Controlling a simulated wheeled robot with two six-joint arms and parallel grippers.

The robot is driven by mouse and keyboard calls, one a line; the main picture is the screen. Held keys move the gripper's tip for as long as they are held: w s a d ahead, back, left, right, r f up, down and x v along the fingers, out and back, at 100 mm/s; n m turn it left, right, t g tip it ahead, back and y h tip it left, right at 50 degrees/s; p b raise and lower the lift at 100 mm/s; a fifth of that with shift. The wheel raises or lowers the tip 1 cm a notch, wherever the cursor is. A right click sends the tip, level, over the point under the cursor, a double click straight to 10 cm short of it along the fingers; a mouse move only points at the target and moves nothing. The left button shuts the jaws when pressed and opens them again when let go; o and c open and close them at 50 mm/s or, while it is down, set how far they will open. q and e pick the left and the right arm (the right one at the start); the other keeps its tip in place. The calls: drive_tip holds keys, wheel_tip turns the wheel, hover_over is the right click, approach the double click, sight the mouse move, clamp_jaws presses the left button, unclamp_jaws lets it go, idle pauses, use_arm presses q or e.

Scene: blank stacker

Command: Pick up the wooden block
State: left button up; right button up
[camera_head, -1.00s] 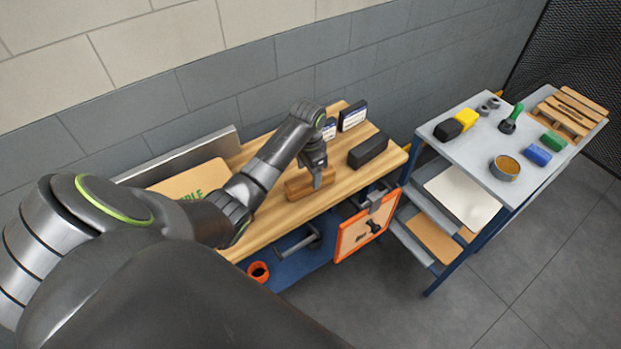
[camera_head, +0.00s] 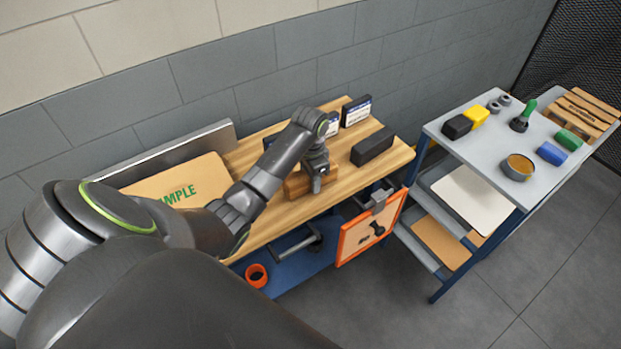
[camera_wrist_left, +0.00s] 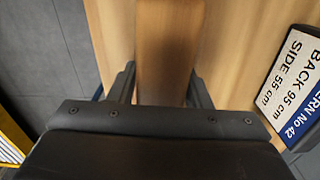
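The wooden block (camera_head: 296,187) is a brown bar lying on the workbench top (camera_head: 256,236). My left gripper (camera_head: 318,184) is down over the block, with one finger showing in front of its near side. In the left wrist view the block (camera_wrist_left: 168,45) runs between the two fingers of the left gripper (camera_wrist_left: 162,68). Only a very narrow gap, if any, shows between fingers and block, so I cannot tell whether they press on it. Part of the block is hidden by the gripper. My right gripper is not in view.
A black block (camera_head: 372,147) and a label box (camera_head: 356,111) stand to the right and behind. A cardboard sheet (camera_head: 170,180) lies at left. An orange-framed panel (camera_head: 357,240) hangs at the bench front. A grey cart (camera_head: 470,150) stands right.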

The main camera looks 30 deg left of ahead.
use_arm(q)
drive_tip(key=c, duration=0.7)
drive_tip(key=shift+c, duration=0.2)
